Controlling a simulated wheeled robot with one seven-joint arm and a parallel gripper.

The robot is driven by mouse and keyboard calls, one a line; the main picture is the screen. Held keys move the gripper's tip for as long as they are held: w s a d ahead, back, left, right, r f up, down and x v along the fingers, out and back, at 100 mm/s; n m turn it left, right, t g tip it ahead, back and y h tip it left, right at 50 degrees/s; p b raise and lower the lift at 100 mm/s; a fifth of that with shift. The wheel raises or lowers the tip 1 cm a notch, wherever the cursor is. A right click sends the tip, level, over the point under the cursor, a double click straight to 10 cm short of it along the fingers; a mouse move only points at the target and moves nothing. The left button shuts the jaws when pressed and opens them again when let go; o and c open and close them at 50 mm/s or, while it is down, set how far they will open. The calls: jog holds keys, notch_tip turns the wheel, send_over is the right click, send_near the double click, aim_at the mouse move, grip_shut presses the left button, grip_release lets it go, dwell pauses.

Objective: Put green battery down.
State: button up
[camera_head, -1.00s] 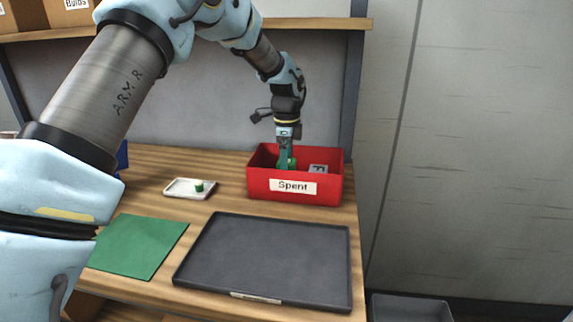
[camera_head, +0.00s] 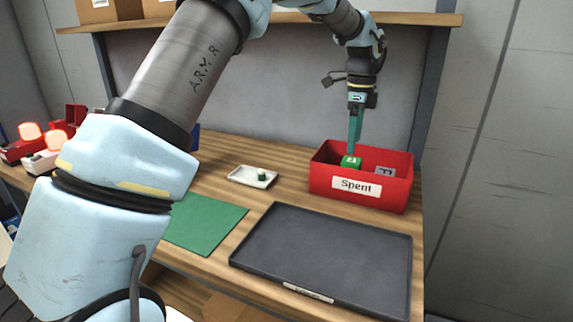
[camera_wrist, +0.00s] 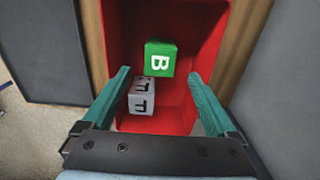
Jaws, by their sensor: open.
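The green battery (camera_head: 350,162) is a green block marked with a white B. It sits inside the red bin labelled Spent (camera_head: 392,195), and it also shows in the wrist view (camera_wrist: 160,59). My gripper (camera_head: 354,150) is above the bin in the head view, just over the green battery. In the wrist view my gripper's teal fingers (camera_wrist: 159,85) are spread wide and empty, apart from the battery. A grey block marked F (camera_wrist: 141,98) lies in the bin near the green battery.
A small white tray (camera_head: 240,180) with a small green piece (camera_head: 262,176) lies left of the bin. A dark tray (camera_head: 320,250) and a green mat (camera_head: 208,222) lie in front. Lit red-orange lamps (camera_head: 30,132) stand at far left. A shelf (camera_head: 420,19) runs above.

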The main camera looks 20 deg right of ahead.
jog(key=w+a+f+n, duration=0.15)
jog(key=a+n, duration=0.45)
jog(key=a, duration=0.6)
jog(key=w+a+n, duration=0.3)
jog(key=a+n, duration=0.2)
jog(key=a, duration=0.6)
jog(key=s+a+f+n, duration=0.1)
jog(key=s+a+n, duration=0.3)
jog(key=a, duration=0.4)
jog(key=s+a+f+n+t, duration=0.1)
jog(key=s+a+n, duration=0.3)
jog(key=a, duration=0.4)
jog(key=s+a+f+n, duration=0.2)
jog(key=s+a+n, duration=0.2)
jog(key=a+n, duration=0.2)
jog(key=shift+s+a+f+n+t, duration=0.1)
jog(key=shift+a+n+t, duration=0.05)
jog(key=shift+a, duration=0.35)
jog(key=shift+s+a+f+n+t, duration=0.1)
jog(key=shift+a+n+t, duration=0.05)
jog(key=shift+a, duration=0.3)
jog(key=shift+c, duration=0.3)
grip_shut()
jog(key=shift+w, duration=0.1)
